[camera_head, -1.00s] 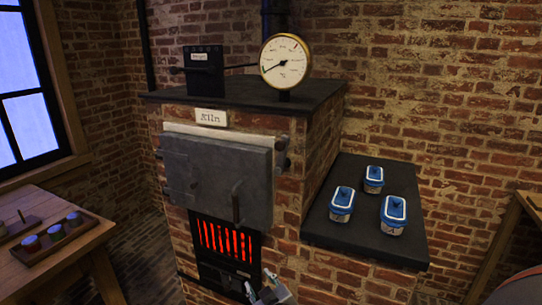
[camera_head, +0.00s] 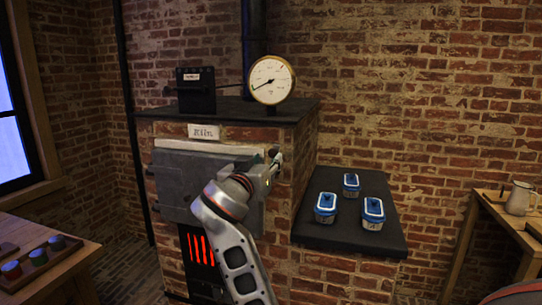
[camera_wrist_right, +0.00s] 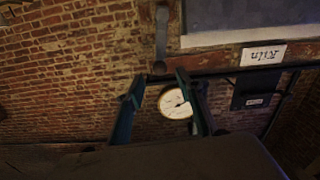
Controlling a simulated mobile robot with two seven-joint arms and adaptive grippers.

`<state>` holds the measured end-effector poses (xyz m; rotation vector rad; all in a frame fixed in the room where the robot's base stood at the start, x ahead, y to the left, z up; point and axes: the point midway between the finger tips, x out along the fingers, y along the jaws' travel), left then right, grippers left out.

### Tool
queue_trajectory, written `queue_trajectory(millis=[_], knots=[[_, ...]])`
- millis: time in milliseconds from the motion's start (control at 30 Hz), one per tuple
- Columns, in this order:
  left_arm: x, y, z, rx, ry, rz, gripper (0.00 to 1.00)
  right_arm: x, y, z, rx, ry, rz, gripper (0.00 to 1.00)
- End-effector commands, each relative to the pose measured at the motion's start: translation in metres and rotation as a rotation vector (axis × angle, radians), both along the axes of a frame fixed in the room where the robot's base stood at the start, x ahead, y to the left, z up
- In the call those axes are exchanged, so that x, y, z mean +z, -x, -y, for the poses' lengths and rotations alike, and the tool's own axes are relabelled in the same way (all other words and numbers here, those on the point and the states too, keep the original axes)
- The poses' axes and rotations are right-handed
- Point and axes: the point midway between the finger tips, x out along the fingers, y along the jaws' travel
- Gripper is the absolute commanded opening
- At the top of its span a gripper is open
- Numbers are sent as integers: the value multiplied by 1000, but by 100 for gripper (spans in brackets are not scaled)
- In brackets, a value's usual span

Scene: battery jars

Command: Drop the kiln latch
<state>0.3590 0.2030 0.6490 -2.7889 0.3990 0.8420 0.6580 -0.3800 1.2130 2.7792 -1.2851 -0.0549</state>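The iron kiln door (camera_head: 180,185) is closed on the brick kiln front. The latch (camera_wrist_right: 161,38), a short grey bar, is mounted on the brick beside the door and stands upright; the wrist view is upside down. In the head view my right gripper (camera_head: 274,160) is at the door's upper right edge and largely covers the latch. In the wrist view my right gripper (camera_wrist_right: 160,76) is open, its two fingers apart, with the latch's end between or just beyond the tips. Contact cannot be told. My left gripper is not in view.
A round gauge (camera_head: 271,80) and a black box (camera_head: 196,91) stand on the kiln top. Three blue-lidded jars (camera_head: 351,185) sit on the dark side shelf (camera_head: 330,236). Red bars glow below the door. Wooden tables stand at left and right.

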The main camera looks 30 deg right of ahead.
Motion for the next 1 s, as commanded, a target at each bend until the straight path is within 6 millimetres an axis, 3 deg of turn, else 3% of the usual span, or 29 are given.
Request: queue_trajectory(millis=[400,800,933,1000], knots=[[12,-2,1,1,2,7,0,1,-38,45,0,3,-1,37],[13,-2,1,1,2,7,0,0,-43,51,2,1,-1,37],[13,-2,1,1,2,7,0,0,-43,51,2,1,-1,3],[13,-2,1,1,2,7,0,0,-43,51,2,1,-1,0]])
